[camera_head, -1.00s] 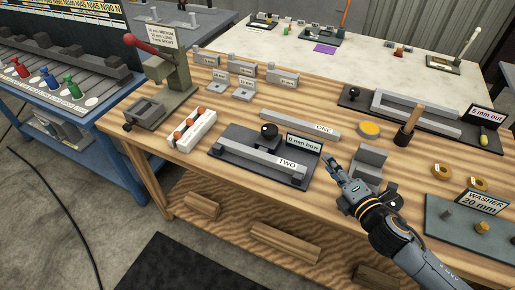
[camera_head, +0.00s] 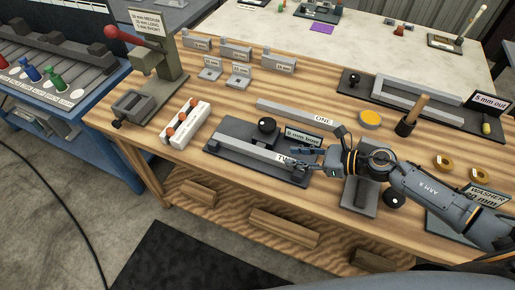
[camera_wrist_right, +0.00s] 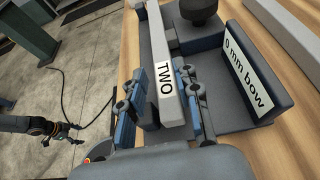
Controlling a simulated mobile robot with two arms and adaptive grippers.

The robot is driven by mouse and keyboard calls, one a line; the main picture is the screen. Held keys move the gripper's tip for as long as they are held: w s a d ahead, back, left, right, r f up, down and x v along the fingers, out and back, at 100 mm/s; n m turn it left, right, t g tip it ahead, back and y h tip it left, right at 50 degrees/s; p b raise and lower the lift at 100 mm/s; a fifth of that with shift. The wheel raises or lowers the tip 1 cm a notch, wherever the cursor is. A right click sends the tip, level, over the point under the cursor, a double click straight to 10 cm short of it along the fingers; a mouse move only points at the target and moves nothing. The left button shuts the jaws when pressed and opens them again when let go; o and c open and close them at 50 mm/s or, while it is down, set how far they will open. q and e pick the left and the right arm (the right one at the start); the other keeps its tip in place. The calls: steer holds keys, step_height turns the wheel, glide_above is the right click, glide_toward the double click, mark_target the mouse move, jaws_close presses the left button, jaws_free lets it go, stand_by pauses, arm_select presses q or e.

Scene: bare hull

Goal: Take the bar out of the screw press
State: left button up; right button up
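The grey bar labelled TWO (camera_head: 245,149) lies along the front of the dark screw press (camera_head: 232,127), whose black round knob (camera_head: 267,125) stands behind the bar. In the right wrist view the bar (camera_wrist_right: 159,45) runs away from me, beside the "0 mm bow" plate (camera_wrist_right: 252,75). My right gripper (camera_head: 291,157) is at the bar's right end. In the wrist view its fingers (camera_wrist_right: 171,88) are apart, one on each side of the bar; whether they touch it I cannot tell. My left gripper (camera_wrist_right: 76,132) shows small at the left of that view, away from the bench.
A second bar, ONE (camera_head: 290,113), lies behind the press. A white block with orange-brown knobs (camera_head: 186,124) stands to the left. A grey angled block (camera_head: 360,195) sits close under my right arm. A wooden-handled tool (camera_head: 412,115) stands upright on the right.

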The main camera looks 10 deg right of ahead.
mark_target(273, 155)
steer(key=shift+w+a+f, duration=0.2)
steer(key=shift+w+a, duration=0.15)
steer(key=shift+a, duration=0.2)
steer(key=shift+w+a+p, duration=0.15)
steer(key=shift+a+p, duration=0.05)
steer(key=shift+p, duration=0.15)
steer(key=p+x, duration=0.1)
steer(key=x, duration=0.3)
steer(key=shift+w+a+f+p, duration=0.1)
steer(key=shift+w+f+p, duration=0.15)
steer(key=shift+f+p, duration=0.15)
arm_select(q)
steer(key=r, duration=0.1)
steer(key=w+r, duration=0.1)
steer(key=shift+w+r, duration=0.15)
steer(key=shift+r, duration=0.25)
arm_select(e)
steer(key=shift+s, duration=0.1)
steer(key=c, duration=0.6)
jaws_close()
